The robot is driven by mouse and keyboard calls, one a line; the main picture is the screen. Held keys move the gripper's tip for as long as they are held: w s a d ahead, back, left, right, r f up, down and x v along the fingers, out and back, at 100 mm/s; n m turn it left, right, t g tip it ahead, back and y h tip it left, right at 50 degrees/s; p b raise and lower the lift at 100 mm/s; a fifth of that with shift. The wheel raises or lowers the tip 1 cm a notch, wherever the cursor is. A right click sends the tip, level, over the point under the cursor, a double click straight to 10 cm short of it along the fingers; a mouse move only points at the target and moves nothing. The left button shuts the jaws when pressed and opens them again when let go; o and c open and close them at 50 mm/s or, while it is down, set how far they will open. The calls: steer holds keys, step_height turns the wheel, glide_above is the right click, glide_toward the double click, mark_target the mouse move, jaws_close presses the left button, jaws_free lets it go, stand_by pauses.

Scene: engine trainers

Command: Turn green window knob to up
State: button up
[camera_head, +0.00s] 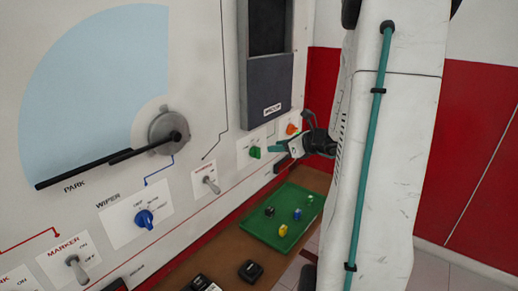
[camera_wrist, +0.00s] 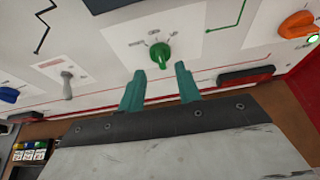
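The green knob (camera_head: 255,153) sits on a small white label plate on the upright trainer panel. It also shows in the wrist view (camera_wrist: 160,54), with its pointer ridge near vertical in the picture and small lettering around it too blurred to read. My gripper (camera_head: 277,155) is just to the right of the knob in the head view. In the wrist view my gripper (camera_wrist: 159,72) has its two teal fingers spread apart, with the knob centred just beyond the tips. Nothing is held, and the fingers look clear of the knob.
A grey window unit (camera_head: 266,91) is above the knob. An orange knob (camera_head: 291,129) is to the right, a toggle switch (camera_head: 211,184) and blue wiper knob (camera_head: 145,218) to the left. A green tray (camera_head: 262,233) with small coloured parts lies on the brown bench below.

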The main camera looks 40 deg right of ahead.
mark_target(256, 153)
steer(key=x, duration=0.7)
steer(key=shift+w+a, duration=0.1)
jaws_close()
